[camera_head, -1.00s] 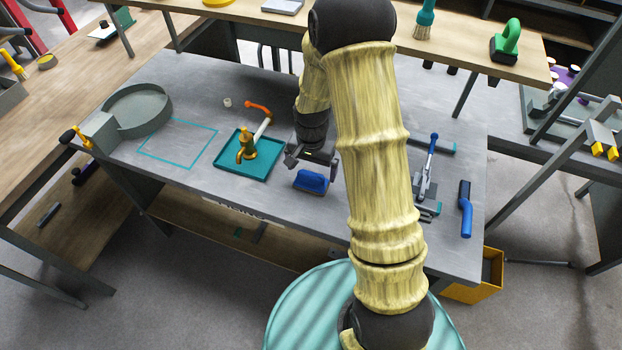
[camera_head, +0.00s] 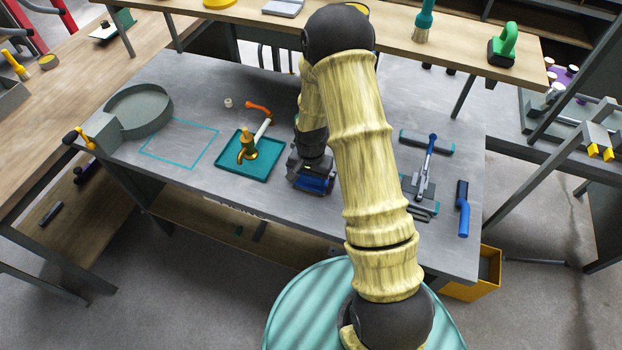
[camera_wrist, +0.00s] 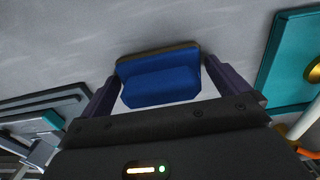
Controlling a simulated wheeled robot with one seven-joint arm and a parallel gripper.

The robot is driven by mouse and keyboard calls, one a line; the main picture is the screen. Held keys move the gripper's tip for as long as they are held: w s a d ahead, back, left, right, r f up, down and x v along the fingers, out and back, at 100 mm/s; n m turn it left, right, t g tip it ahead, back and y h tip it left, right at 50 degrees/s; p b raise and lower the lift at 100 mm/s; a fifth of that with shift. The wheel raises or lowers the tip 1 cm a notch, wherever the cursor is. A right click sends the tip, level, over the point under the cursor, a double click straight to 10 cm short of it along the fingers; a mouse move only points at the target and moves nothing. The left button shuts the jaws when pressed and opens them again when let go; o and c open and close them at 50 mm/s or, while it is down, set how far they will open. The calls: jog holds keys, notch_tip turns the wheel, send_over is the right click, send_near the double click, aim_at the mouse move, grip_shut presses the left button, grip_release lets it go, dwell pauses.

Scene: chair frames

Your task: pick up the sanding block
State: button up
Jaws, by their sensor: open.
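The sanding block (camera_head: 313,184) is blue on a darker base and sits on the grey workbench. In the head view my gripper (camera_head: 311,178) is right over it and hides part of it. In the wrist view the blue block (camera_wrist: 160,87) lies between the two fingers of my open gripper (camera_wrist: 160,90). One finger is on each side of it, near its ends. I cannot tell whether either finger touches it.
A teal tray (camera_head: 232,170) with a brass-coloured tool is left of the block. A clamp-like tool (camera_head: 424,180) and a blue-handled tool (camera_head: 463,208) lie to the right. A round grey container (camera_head: 140,112) stands at the left. Bench between block and clamp is clear.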

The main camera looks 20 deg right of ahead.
dwell(0.5)
jog(key=c, duration=0.9)
jog(key=shift+r, duration=0.1)
notch_tip(320, 180, up, 10)
jog(key=shift+f+b, duration=0.1)
jog(key=shift+b, duration=0.7)
